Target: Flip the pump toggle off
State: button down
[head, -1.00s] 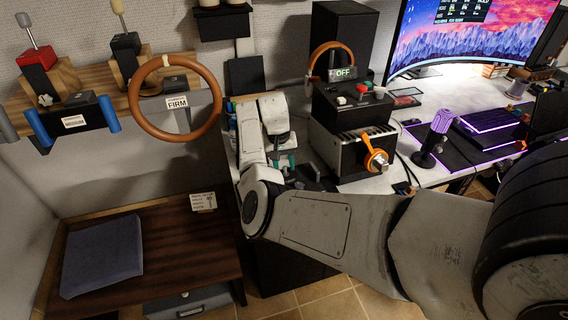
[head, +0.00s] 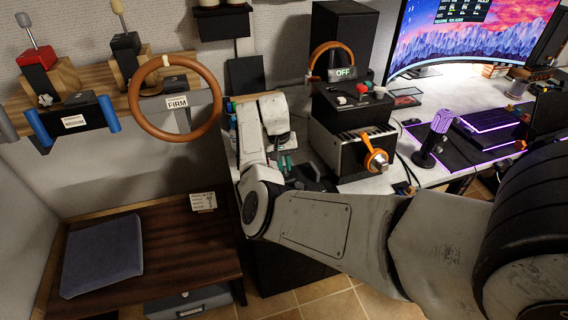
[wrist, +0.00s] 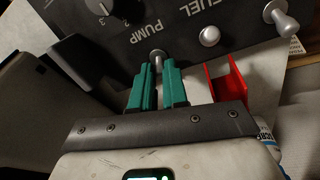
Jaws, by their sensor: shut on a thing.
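The pump toggle (wrist: 156,57) is a small metal lever below the upside-down PUMP label on a dark panel (wrist: 180,30) in the wrist view. My gripper (wrist: 158,68) has two green fingers, one on each side of the lever, shut on it. The lever's lower part is hidden between the fingers. In the head view my gripper (head: 287,165) is small and partly hidden by my arm, at the left end of the desk. I cannot tell the toggle's position from there.
Beside the toggle are a red guard (wrist: 226,78), a round silver button (wrist: 209,37), a FUEL lever (wrist: 281,17) and a numbered knob (wrist: 100,6). In the head view, a box with an orange handle (head: 376,160) and a sign reading OFF (head: 342,73) stand right of my gripper.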

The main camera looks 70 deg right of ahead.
aim_at(288, 179)
jog(key=shift+a+r+p, duration=0.1)
jog(key=shift+r+p, duration=0.05)
jog(key=shift+p, duration=0.25)
jog(key=shift+s+a+r+t+h+p, duration=0.15)
jog(key=shift+s+a+t+h+p, duration=0.15)
jog(key=shift+t+h+p, duration=0.7)
jog(key=shift+s+a+t+h+p, duration=0.25)
jog(key=shift+h+p, duration=0.25)
jog(key=shift+p, duration=0.25)
jog(key=shift+s+a+f+t+h+b, duration=0.2)
jog(key=shift+f+t+h+b, duration=0.1)
jog(key=shift+t+h, duration=0.3)
jog(key=shift+s+a+f+t+h+b, duration=0.15)
jog(key=shift+s+f+t+h, duration=0.1)
jog(key=shift+t+h, duration=0.3)
jog(key=shift+s+a+f+t+h+b, duration=0.15)
jog(key=shift+t+h+b, duration=0.4)
jog(key=shift+b, duration=0.3)
jog(key=shift+a+t+h+b, duration=0.1)
jog(key=shift+t+h+b, duration=0.2)
jog(key=shift+b, duration=0.1)
jog(key=shift+m, duration=0.3)
